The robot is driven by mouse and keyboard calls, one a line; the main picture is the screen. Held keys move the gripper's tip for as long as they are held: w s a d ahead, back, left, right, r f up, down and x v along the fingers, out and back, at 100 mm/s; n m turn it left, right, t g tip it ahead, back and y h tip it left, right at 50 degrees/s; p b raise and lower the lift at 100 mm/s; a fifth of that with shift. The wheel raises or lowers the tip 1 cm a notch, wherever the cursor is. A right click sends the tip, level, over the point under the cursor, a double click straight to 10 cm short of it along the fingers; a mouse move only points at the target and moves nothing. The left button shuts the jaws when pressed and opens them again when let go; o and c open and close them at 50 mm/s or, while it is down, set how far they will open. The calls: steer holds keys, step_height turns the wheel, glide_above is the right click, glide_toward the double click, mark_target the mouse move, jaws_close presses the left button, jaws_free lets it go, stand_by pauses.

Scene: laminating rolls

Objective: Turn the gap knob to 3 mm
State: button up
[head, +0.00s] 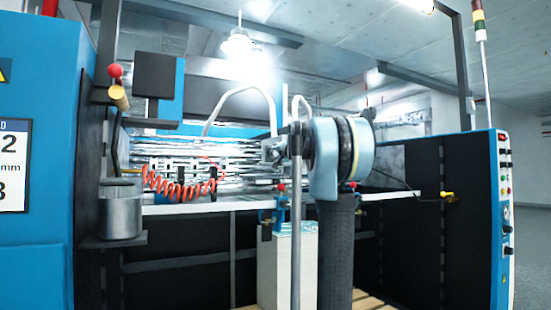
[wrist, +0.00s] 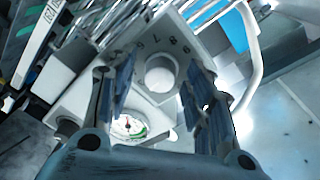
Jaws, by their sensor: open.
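A round grey knob (wrist: 160,76) stands on a pale panel in the wrist view. Dark digits, apparently 6 to 9, run along the panel beyond it; the rest of the scale is hidden. I see no clear pointer mark on the knob. My gripper (wrist: 158,84) is open, with one finger to each side of the knob in the picture. I cannot tell whether the fingertips reach around it; no contact shows. In the head view my gripper (head: 272,152) is small and partly hidden by my arm, and I cannot make out the knob there.
A small dial gauge (wrist: 128,126) with a green band sits below the knob between the fingers. In the head view, a coiled red hose (head: 180,185) and a grey metal pot (head: 121,210) are left of my arm. A blue control cabinet (head: 503,225) stands right.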

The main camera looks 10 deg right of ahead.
steer(key=c, duration=1.1)
steer(key=shift+m, duration=0.8)
steer(key=o, duration=1.1)
steer(key=shift+s, duration=0.1)
